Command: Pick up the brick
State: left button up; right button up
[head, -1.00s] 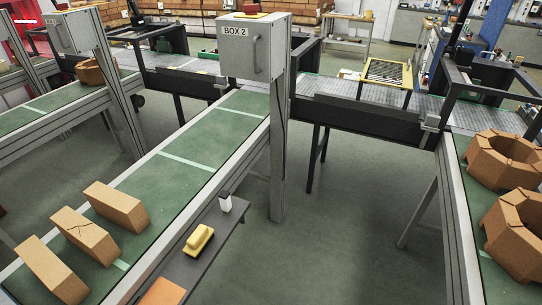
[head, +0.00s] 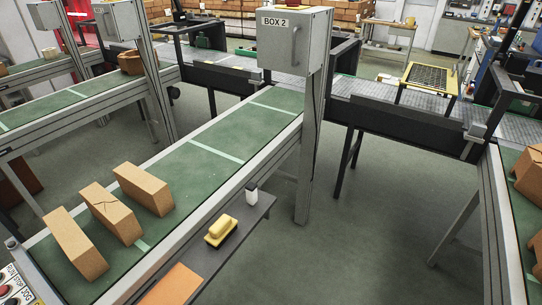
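Three tan bricks stand in a row on the green conveyor belt at the lower left of the head view. The nearest brick (head: 77,245) is at the left. The middle brick (head: 110,213) has a dark crack-like line on its top.
A grey side shelf (head: 228,258) along the belt holds a yellow-handled tool (head: 221,230), a small white item (head: 251,195) and an orange flat piece (head: 172,285). The BOX 2 cabinet (head: 295,42) stands on a post beside the belt (head: 215,150). Ring-shaped bricks (head: 530,172) sit at the right.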

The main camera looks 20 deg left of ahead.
aim_at(120, 219)
jog(key=u, duration=2.1)
